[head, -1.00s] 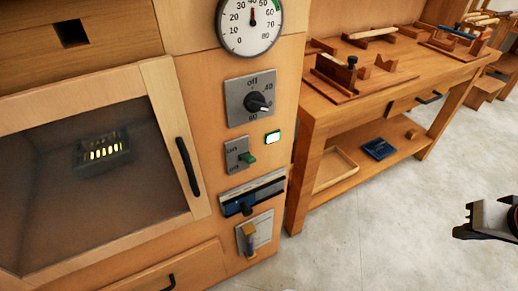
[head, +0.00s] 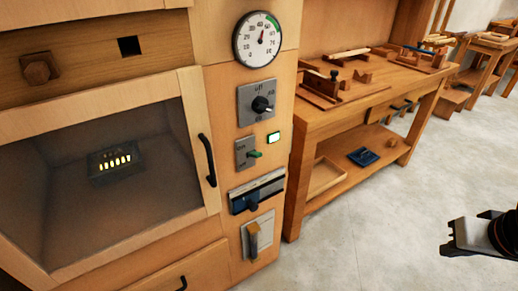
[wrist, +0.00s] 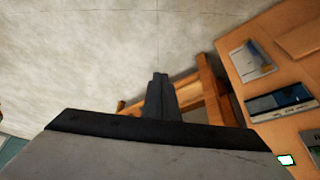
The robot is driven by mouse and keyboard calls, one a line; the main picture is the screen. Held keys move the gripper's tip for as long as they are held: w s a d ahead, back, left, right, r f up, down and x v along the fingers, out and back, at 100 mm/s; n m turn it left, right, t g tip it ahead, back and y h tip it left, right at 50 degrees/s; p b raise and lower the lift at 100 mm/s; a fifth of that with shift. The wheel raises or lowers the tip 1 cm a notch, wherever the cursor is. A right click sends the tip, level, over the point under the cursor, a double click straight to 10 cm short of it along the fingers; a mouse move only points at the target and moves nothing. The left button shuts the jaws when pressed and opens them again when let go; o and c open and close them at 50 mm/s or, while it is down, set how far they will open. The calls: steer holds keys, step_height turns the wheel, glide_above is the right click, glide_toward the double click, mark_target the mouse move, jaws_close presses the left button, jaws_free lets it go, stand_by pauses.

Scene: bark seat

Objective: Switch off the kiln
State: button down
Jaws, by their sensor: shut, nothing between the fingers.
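The kiln (head: 105,228) is a wooden cabinet with a glass door (head: 60,140) at the left of the head view. Yellow bars glow on a dark heater (head: 112,160) behind the glass. Its panel carries a switch plate (head: 243,147) marked "on" above, with a lower label too small to read surely, and a green-tipped lever (head: 256,154) sticking out. A lit indicator (head: 273,138) is beside it. My gripper (head: 446,249) is shut and empty, over the floor well right of the panel. In the wrist view its fingers (wrist: 158,92) are together, apart from the panel.
The panel also has a gauge (head: 257,38), a rotary dial (head: 262,104), a slider (head: 256,193) and a lower lever plate (head: 258,236). A black door handle (head: 207,160) protrudes. A workbench (head: 375,90) stands right of the kiln. Floor (head: 370,230) before it is clear.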

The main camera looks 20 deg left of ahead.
mark_target(260, 155)
steer(key=w+a+r+n+t+y, duration=0.1)
steer(key=w+a+r+n, duration=0.1)
steer(key=w+a+r, duration=0.3)
steer(key=w+a+r+n+y, duration=0.1)
steer(key=w+a+r+n, duration=0.1)
steer(key=a, duration=0.5)
steer(key=w+a+r+n+t+y, duration=0.1)
steer(key=w+a+r, duration=0.25)
steer(key=a, duration=0.25)
steer(key=a+r+n+y, duration=0.2)
steer(key=a+r, duration=0.1)
steer(key=a, duration=0.8)
steer(key=s+a+r+n+y, duration=0.1)
steer(key=a+r+n+y, duration=0.1)
steer(key=a, duration=0.9)
step_height(260, 155, up, 2)
steer(key=shift+s+a+r+n+g, duration=0.15)
steer(key=shift+s+n+g, duration=0.15)
steer(key=shift+n, duration=0.2)
steer(key=shift+w, duration=0.1)
